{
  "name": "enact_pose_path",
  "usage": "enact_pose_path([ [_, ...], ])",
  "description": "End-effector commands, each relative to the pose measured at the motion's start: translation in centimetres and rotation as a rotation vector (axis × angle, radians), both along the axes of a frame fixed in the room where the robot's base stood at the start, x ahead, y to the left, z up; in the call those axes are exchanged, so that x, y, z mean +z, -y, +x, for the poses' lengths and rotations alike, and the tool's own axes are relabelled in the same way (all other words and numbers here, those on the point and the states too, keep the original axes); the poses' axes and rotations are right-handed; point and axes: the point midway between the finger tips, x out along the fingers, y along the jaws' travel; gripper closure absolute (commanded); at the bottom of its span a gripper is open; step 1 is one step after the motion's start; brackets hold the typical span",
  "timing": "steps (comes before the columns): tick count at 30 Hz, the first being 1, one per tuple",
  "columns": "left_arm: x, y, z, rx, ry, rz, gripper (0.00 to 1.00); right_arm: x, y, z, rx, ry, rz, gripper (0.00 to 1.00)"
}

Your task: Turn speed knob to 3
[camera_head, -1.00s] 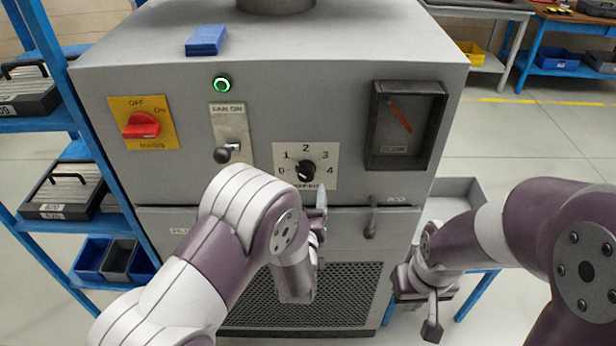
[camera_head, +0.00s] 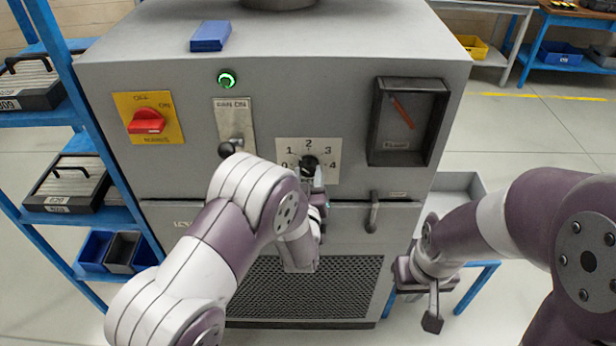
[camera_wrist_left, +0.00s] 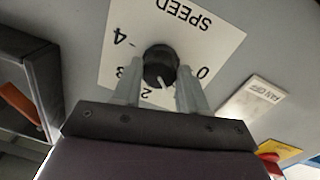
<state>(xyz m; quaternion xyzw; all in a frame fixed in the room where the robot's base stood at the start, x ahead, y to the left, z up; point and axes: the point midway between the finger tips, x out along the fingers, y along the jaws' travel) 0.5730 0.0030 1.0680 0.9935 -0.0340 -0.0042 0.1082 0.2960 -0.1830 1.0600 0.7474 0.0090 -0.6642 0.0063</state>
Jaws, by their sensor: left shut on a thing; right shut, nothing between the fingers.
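The speed knob (camera_head: 310,163) is black and round, on a white dial plate (camera_head: 290,150) marked 0 to 4 on the machine's grey front. It also shows in the left wrist view (camera_wrist_left: 160,62), upside down, where its white pointer line lies between 2 and 1. My left gripper (camera_head: 318,176) reaches the knob from below. In the left wrist view the left gripper's fingers (camera_wrist_left: 161,76) stand on either side of the knob, shut on it. The 1 is hidden there behind a finger. My right gripper (camera_head: 433,308) is shut and empty, low at the right, apart from the machine.
Left of the dial are a fan switch lever (camera_head: 228,148) and a red mains switch (camera_head: 147,121); a green lamp (camera_head: 226,80) glows above. Blue shelving (camera_head: 62,110) stands left.

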Motion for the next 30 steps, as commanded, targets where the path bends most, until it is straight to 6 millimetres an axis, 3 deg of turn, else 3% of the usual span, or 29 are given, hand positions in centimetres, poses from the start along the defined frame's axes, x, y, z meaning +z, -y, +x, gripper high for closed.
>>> enact_pose_path([
  [11, 0.0, 0.0, 0.0, 0.0, 0.001, 0.181, 0.88, -0.7, 0.0, 0.0, 0.0, 0.0, 0.0, 1.0],
  [30, 0.2, -0.1, 0.0, -0.001, 0.0, 0.786, 0.88, -1.1, 0.0, 0.0, 0.0, 0.0, 0.0, 1.0],
])
